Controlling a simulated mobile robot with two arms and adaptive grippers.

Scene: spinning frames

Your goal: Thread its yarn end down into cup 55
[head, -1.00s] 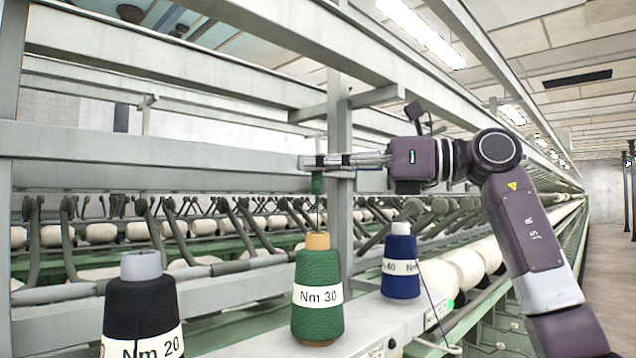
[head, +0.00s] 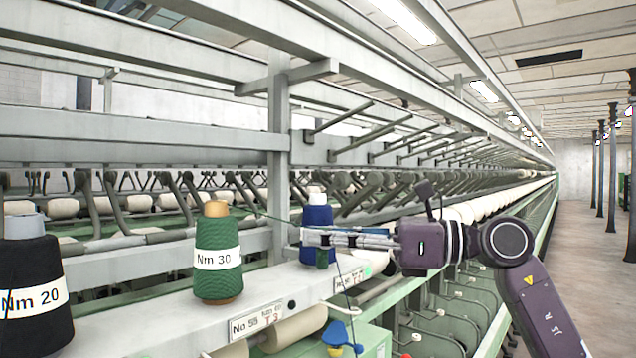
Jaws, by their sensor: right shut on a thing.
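The green yarn cone (head: 217,255) marked Nm 30 stands upright on the grey shelf (head: 170,322). A thin green yarn runs from its top to the right, to my right gripper (head: 312,237). My right gripper is shut on a small dark green piece of yarn (head: 322,258), which hangs just below the fingers. The gripper is in front of the blue cone (head: 317,216) and partly hides it. A label plate reading No 55, T 3 (head: 262,321) is on the shelf's front edge. I cannot make out the opening of cup 55. My left gripper is not in view.
A black cone (head: 32,285) marked Nm 20 stands at the left. A dark blue yarn hangs from the blue cone past a blue and yellow part (head: 341,338). A second label plate (head: 352,279) is to the right. The aisle (head: 606,245) is clear.

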